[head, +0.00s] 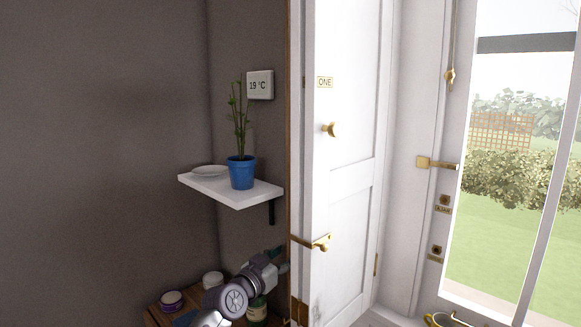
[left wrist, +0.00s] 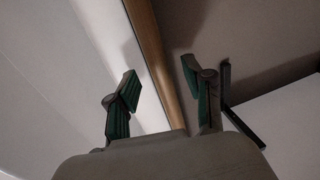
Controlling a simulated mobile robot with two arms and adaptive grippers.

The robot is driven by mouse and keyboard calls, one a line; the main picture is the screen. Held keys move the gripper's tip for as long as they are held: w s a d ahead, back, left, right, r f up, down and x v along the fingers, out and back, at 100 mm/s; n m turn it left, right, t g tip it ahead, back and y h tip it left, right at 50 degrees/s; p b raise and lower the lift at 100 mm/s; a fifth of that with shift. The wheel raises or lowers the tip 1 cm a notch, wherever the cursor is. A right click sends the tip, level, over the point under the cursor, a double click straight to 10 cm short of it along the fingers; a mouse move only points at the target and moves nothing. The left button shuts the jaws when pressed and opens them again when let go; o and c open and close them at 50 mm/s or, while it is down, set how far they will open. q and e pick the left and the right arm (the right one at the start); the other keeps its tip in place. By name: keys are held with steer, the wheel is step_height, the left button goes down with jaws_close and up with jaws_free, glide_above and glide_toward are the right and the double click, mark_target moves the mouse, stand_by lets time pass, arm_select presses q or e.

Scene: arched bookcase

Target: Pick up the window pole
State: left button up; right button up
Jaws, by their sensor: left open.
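A thin brown upright strip (head: 289,120) runs beside the white door's left edge in the head view. In the left wrist view a brown wooden length (left wrist: 165,65) runs between the fingers; I cannot tell whether it is the window pole or door edging. No other pole shows clearly. My left gripper (head: 281,260) is low beside the door, below the shelf. In the left wrist view this gripper (left wrist: 162,92) is open, its green-padded fingers on either side of the brown length, with no clear contact. My right gripper is out of view.
A white shelf (head: 255,198) with a blue plant pot (head: 241,173) and dish (head: 207,171) is above my left gripper. Jars (head: 171,299) stand on a wooden top (head: 152,317) below. The door (head: 340,185) has a brass handle (head: 318,242) close to the gripper.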

arm_select(q)
steer(key=shift+w+d, duration=0.2)
steer(key=shift+w, duration=0.1)
jaws_close()
steer(key=shift+r, duration=0.1)
